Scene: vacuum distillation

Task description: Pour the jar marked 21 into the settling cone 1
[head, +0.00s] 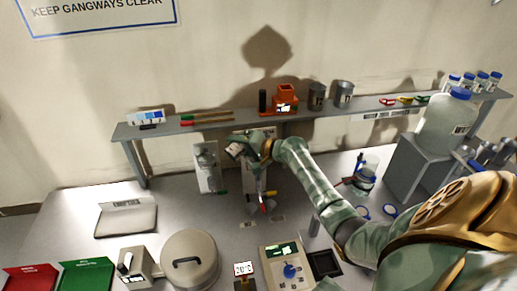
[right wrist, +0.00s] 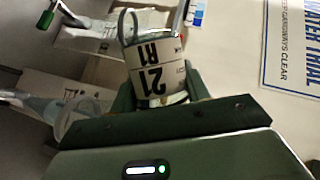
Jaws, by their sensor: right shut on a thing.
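My right gripper (head: 259,148) is shut on the jar marked 21 (right wrist: 155,78). The jar's label reads "21 R1" and appears upside down in the right wrist view. In the head view the jar (head: 236,150) is small, looks tilted to the left, and is held high in front of the shelf. A clear settling vessel (head: 207,158) on a pale stand is just left of the jar. A second stand (head: 249,180) is partly hidden behind my right gripper and forearm. I cannot read which is cone 1. My left gripper is out of view.
A grey shelf (head: 180,127) runs behind, holding an orange device (head: 286,100) and metal cans (head: 343,92). A large carboy (head: 447,125) stands right. A round lidded pot (head: 189,260) and a balance (head: 283,268) stand in front. The bench left of the stands is partly clear.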

